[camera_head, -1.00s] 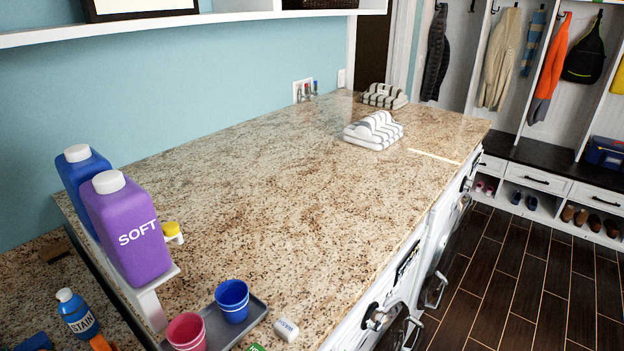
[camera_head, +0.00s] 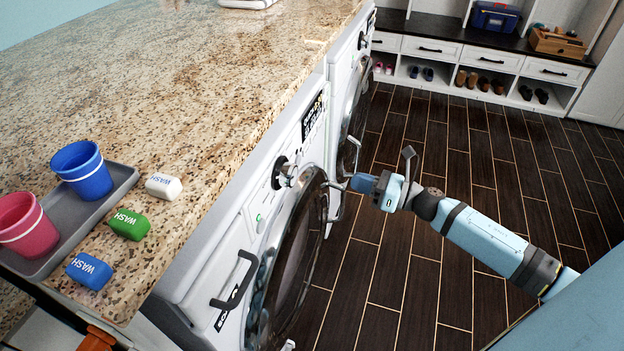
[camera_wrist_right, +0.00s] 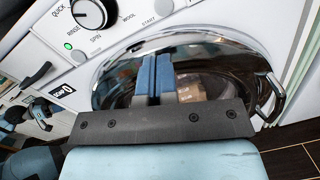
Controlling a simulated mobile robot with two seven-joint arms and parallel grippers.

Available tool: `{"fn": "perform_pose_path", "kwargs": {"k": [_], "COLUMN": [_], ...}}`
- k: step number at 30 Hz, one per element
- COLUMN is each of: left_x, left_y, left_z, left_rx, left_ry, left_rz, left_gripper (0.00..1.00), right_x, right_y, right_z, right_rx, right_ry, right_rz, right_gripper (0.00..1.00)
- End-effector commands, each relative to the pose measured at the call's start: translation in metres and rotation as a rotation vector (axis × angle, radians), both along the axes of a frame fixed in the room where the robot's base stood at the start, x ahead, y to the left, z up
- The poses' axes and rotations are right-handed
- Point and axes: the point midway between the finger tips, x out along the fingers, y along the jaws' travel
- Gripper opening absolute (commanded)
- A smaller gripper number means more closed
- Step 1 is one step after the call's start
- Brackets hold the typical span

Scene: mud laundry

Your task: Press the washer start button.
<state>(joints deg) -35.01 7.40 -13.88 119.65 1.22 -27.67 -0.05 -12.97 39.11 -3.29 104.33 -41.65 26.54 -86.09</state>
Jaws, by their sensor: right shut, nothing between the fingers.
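The white washer (camera_head: 232,235) stands under the counter, its round door (camera_head: 295,265) facing the floor area. Its dial (camera_head: 285,172) sits on the panel; the dial (camera_wrist_right: 92,12) also shows in the right wrist view. My right gripper (camera_head: 356,182) is shut and empty, in front of the washer and apart from the panel. In the wrist view its blue fingers (camera_wrist_right: 155,62) overlap the door, below the START label.
A second front-loading machine (camera_head: 352,85) stands beyond. A door handle (camera_head: 335,187) and a black drawer handle (camera_head: 237,280) stick out. A grey tray (camera_head: 112,187) with two cups and several WASH blocks sit on the counter. The wooden floor (camera_head: 440,290) is mostly clear.

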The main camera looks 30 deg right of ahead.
Motion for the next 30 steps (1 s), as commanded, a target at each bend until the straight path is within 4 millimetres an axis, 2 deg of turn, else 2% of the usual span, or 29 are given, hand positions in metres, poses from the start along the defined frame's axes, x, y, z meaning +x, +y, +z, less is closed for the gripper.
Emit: {"fn": "perform_pose_path", "kwargs": {"k": [1,6,18,23,30], "left_x": [0.001,0.002,0.002,0.002,0.001], "left_y": [-0.001,-0.002,-0.002,-0.002,-0.002], "left_z": [-0.009,-0.008,-0.008,-0.007,-0.004], "left_rx": [-0.003,-0.009,-0.008,-0.008,-0.010], "left_ry": [-0.002,-0.010,-0.007,-0.006,-0.002], "left_rz": [0.000,0.002,0.002,0.002,0.004], "left_gripper": [0.43,0.43,0.43,0.43,0.43], "right_x": [0.004,0.009,0.011,0.022,0.058], "right_y": [-0.005,-0.013,-0.013,-0.003,0.029], "right_z": [-0.005,0.000,0.002,0.003,0.004], "right_rx": [-0.076,-0.220,-0.232,-0.231,-0.228], "right_ry": [-0.049,-0.144,-0.153,-0.155,-0.155], "right_rz": [0.023,0.066,0.070,0.069,0.068], "right_gripper": [0.00,0.00,0.00,0.00,0.00]}}
